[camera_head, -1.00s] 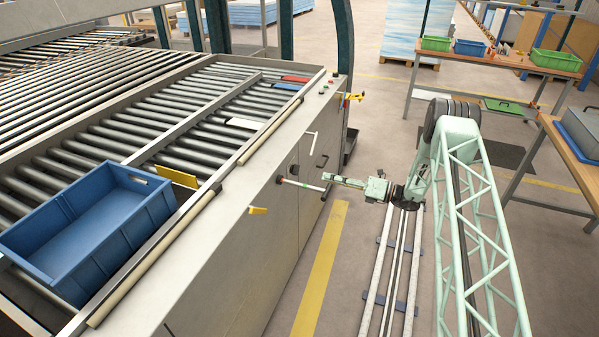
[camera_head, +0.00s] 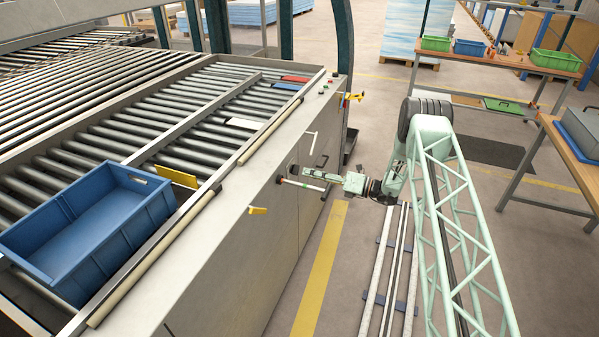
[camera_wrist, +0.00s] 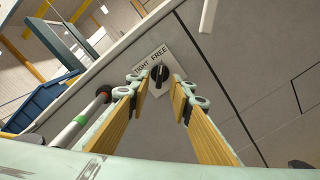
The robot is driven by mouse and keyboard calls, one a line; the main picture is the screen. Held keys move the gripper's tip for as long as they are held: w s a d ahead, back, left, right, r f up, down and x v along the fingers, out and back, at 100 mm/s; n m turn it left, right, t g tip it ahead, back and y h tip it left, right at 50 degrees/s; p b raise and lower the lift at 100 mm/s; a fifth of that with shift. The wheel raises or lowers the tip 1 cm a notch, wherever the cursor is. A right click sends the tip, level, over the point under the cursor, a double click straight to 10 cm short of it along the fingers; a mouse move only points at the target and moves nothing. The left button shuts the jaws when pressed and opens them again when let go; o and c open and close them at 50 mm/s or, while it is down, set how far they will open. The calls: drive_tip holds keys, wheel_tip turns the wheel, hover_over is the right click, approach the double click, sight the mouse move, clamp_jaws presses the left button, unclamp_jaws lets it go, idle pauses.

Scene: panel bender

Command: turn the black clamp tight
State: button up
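The black clamp (camera_wrist: 160,73) is a small dark knob on a pale plate (camera_wrist: 163,58) that reads TIGHT and FREE, on the grey machine front. In the wrist view my gripper (camera_wrist: 160,84) is open, with its yellow-padded fingers to either side of the knob. The knob shows between the fingertips; I cannot tell how deep they reach around it, and no finger visibly touches it. In the head view my gripper (camera_head: 308,172) is close to the machine's front panel, and the clamp is too small to make out clearly there.
A white handle (camera_head: 310,142) and a yellow lever (camera_head: 258,210) jut from the same front.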

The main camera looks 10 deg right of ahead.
sight(295, 170)
drive_tip(key=shift+x, duration=2.55)
drive_tip(key=shift+c, duration=0.2)
clamp_jaws()
